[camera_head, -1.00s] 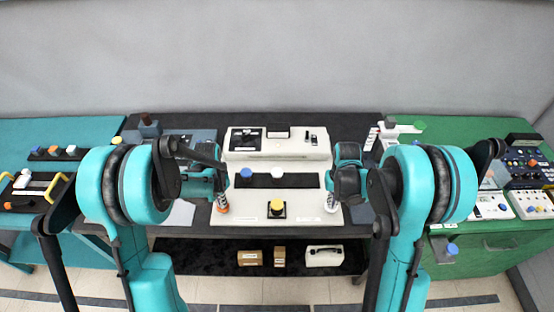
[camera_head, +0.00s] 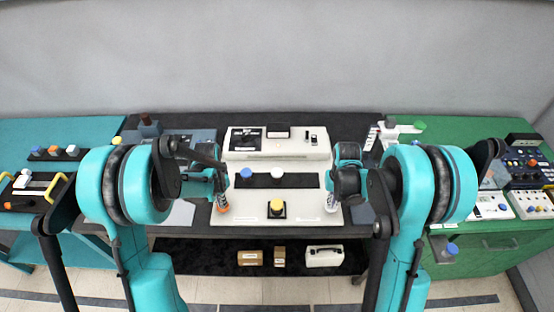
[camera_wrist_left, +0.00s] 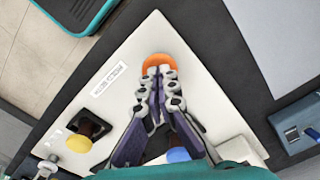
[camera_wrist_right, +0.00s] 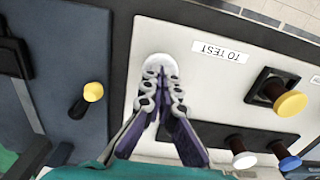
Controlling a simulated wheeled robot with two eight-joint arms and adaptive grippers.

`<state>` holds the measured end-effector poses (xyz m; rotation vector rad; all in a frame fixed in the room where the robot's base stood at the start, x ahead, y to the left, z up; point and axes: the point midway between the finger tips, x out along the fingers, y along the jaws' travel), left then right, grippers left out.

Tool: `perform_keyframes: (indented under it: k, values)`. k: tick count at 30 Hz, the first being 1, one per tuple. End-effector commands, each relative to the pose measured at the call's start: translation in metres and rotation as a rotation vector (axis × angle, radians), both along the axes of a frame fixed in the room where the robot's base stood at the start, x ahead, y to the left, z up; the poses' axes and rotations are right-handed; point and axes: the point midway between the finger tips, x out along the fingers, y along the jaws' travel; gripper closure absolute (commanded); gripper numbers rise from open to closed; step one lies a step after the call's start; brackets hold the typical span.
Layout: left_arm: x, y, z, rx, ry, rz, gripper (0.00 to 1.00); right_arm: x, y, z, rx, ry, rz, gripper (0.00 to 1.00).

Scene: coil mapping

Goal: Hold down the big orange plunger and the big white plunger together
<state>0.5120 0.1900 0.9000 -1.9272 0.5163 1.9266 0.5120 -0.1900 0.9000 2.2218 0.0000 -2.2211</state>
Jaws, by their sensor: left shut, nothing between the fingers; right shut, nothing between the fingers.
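The big orange plunger (camera_wrist_left: 158,61) is at the left front of the pale panel. My left gripper (camera_wrist_left: 159,72) is shut and empty, with its fingertips over the orange cap, seemingly touching it. The big white plunger (camera_wrist_right: 160,62) is at the panel's right front. My right gripper (camera_wrist_right: 160,74) is shut and empty, with its fingertips over the white cap, seemingly touching it. In the head view the orange plunger (camera_head: 222,207) and white plunger (camera_head: 331,207) show below the fingers. The fingers hide part of both caps, and I cannot tell how far either is pressed.
A yellow button (camera_head: 277,206) stands between the two plungers. A blue knob (camera_head: 246,173) and a small white knob (camera_head: 277,173) sit on a black strip behind it. A pale instrument box (camera_head: 278,150) stands at the back. Side tables carry more controls.

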Motion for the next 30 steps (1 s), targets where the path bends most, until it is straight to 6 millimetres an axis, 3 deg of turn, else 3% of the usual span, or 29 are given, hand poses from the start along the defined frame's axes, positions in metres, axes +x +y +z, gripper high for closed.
perform_keyframes:
  k: [30]
  values:
    - [0.000,0.000,0.016,0.000,0.000,0.000,1.00,0.000,0.000,0.016,0.000,0.000,0.000,1.00]
